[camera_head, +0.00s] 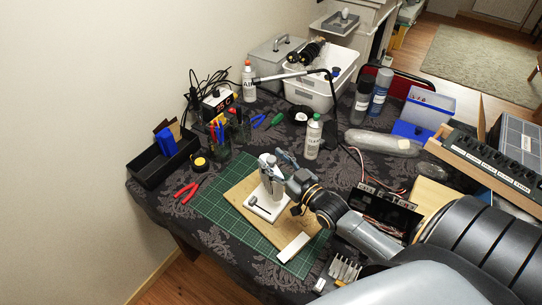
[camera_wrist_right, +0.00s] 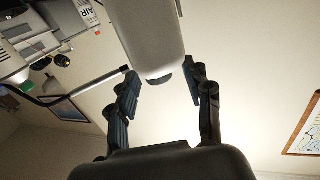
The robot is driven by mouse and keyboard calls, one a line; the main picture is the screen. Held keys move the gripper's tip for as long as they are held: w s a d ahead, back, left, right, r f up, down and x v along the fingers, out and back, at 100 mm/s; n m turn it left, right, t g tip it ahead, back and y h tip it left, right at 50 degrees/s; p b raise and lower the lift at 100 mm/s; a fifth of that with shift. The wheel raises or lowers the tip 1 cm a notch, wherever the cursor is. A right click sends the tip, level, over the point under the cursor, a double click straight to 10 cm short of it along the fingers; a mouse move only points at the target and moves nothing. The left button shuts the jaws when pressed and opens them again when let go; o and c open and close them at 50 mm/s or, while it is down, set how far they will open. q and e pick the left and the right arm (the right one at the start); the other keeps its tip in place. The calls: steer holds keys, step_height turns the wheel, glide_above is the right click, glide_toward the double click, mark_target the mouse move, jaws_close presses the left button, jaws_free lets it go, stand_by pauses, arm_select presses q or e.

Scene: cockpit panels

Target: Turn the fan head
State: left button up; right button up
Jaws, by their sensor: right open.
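A small grey device with a rounded upright head (camera_head: 267,186) stands on a white base (camera_head: 262,209) on a wooden board; I take it for the fan. Its grey rounded head also shows at the top of the right wrist view (camera_wrist_right: 152,35), with a dark knob at its end. My right gripper (camera_head: 280,165) is at the head, its arm coming in from the lower right. In the wrist view its dark fingers (camera_wrist_right: 160,85) are spread apart, with the end of the head seen between them. Contact cannot be told. My left gripper is not in view.
The wooden board (camera_head: 236,199) lies on a green cutting mat (camera_head: 217,208). A white bottle (camera_head: 313,140) stands behind the gripper. Red pliers (camera_head: 186,192), a pen cup (camera_head: 217,145) and a black tray (camera_head: 150,171) are at left. Wires and a black device (camera_head: 388,209) are at right.

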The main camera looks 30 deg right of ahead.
steer(key=shift+w+a, duration=0.1)
steer(key=shift+w, duration=0.6)
jaws_close()
steer(key=shift+f+n+y+b, duration=0.2)
steer(key=shift+n+y+b, duration=0.3)
steer(key=shift+y+b, duration=0.2)
steer(key=n+g+y+b, duration=0.2)
steer(key=y+b, duration=0.1)
steer(key=b, duration=0.2)
steer(key=n+g+y+b, duration=0.2)
steer(key=n+y+b, duration=0.1)
steer(key=y+b, duration=0.1)
steer(key=n+g+y+b, duration=0.2)
steer(key=n+y+b, duration=0.1)
steer(key=b, duration=0.3)
steer(key=shift+f+g+y, duration=0.1)
steer(key=shift+g+y, duration=0.2)
steer(key=shift+y, duration=0.1)
steer(key=shift+n+g+y+b, duration=0.7)
steer(key=shift+n+g+y, duration=0.15)
steer(key=shift+g, duration=0.35)
steer(key=shift+r+n+g+y+b, duration=0.15)
steer(key=shift+n+g+y+b, duration=0.25)
steer(key=shift+n+g, duration=0.55)
steer(key=shift+r+n+g+y+b, duration=0.1)
steer(key=shift+n+g+y+b, duration=0.35)
steer(key=shift+g, duration=0.8)
steer(key=shift+n+g, duration=0.3)
steer(key=shift+n, duration=0.05)
